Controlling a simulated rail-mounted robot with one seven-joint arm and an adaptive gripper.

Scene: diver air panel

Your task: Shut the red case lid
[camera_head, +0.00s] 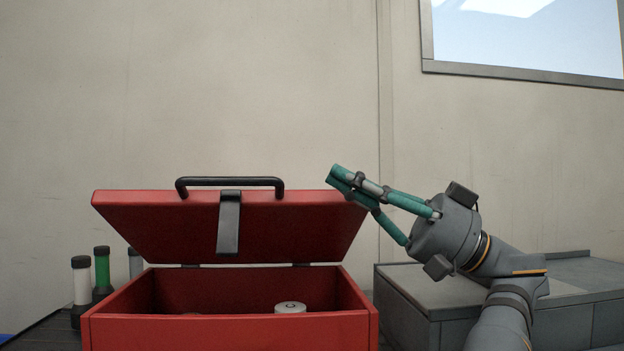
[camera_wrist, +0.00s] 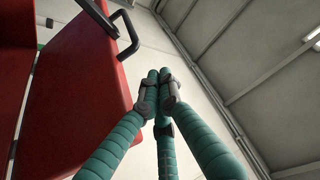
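The red case lid (camera_head: 160,225) is partly open, tilted up from the hinges at the back of the red case (camera_head: 230,333). A black handle (camera_head: 230,182) and a black latch (camera_head: 228,225) are on its raised edge. My gripper (camera_head: 338,176) is at the lid's upper right corner, with its teal fingers pointing up and left. I cannot tell whether they touch the lid. In the wrist view the fingertips (camera_wrist: 160,78) are together with nothing seen between them. The lid (camera_wrist: 85,80) and its handle (camera_wrist: 127,32) are to their left.
A white-topped round item (camera_head: 290,307) is inside the case. White (camera_head: 81,285) and green (camera_head: 102,268) cylinders with black caps stand at the left. A grey box-like unit (camera_head: 420,305) is at the right, below my arm. The space above the lid is clear.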

